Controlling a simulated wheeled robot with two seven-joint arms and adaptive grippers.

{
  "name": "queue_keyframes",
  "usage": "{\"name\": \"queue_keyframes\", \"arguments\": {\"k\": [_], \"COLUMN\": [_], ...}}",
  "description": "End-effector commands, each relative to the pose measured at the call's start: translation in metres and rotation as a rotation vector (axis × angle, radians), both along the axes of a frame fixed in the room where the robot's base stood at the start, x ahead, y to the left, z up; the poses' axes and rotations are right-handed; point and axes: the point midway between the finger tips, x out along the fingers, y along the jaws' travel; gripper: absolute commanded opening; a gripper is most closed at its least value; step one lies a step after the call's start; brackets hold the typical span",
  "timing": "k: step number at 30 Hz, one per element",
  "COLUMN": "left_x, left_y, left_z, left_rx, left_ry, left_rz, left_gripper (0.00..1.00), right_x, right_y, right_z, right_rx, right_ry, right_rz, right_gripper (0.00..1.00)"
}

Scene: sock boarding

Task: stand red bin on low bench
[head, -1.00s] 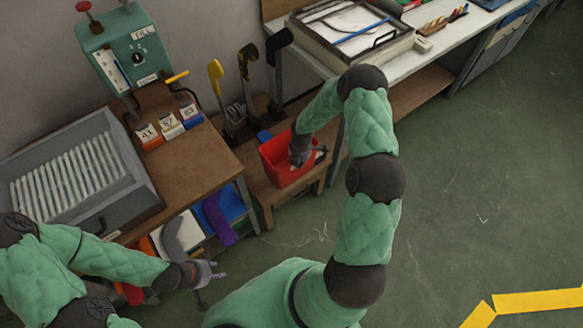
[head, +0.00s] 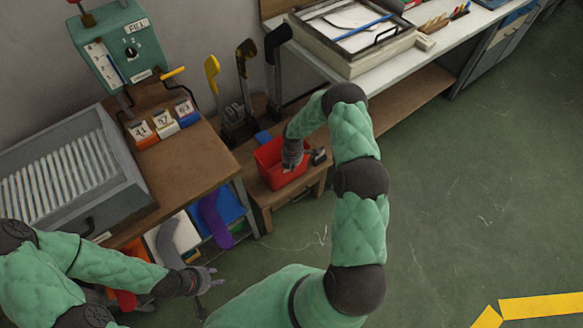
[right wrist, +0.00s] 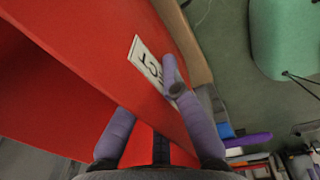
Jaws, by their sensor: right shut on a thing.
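The red bin (head: 268,158) stands upright over the low wooden bench (head: 264,200) and appears to rest on it. The contact under the bin is hidden. My right gripper (head: 306,160) is at the bin's right side in the head view. In the right wrist view, its purple fingers (right wrist: 160,135) are shut on the wall of the bin (right wrist: 90,60), one on each side. A white label (right wrist: 147,60), partly hidden by a finger, is on that wall. My left gripper (head: 212,277) is open and empty, low at the left, apart from the bin.
A wooden table with a grey slatted tray (head: 130,165) stands left of the bench. Several long-handled tools (head: 243,65) stand behind the bin. A white worktop (head: 400,75) runs along the right.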

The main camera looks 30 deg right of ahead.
Motion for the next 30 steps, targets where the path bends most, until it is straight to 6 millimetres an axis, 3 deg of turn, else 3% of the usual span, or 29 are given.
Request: {"name": "queue_keyframes", "arguments": {"k": [6,9,22,30], "left_x": [0.0,0.0,0.0,0.0], "left_y": [0.0,0.0,0.0,0.0], "left_z": [-0.003,-0.002,0.002,0.024], "left_rx": [0.0,0.0,0.0,0.0], "left_ry": [0.0,0.0,0.0,0.0], "left_rz": [0.0,0.0,0.0,0.0], "left_gripper": [0.4,0.4,0.4,0.4], "right_x": [0.0,0.0,0.0,-0.001], "right_y": [0.0,0.0,0.0,0.0], "right_z": [-0.003,-0.003,0.002,0.051], "right_rx": [0.0,0.0,0.0,-0.001], "right_ry": [0.0,0.001,0.0,-0.002], "right_rz": [0.0,0.001,0.001,0.001], "right_gripper": [0.0,0.31,0.31,0.31]}}
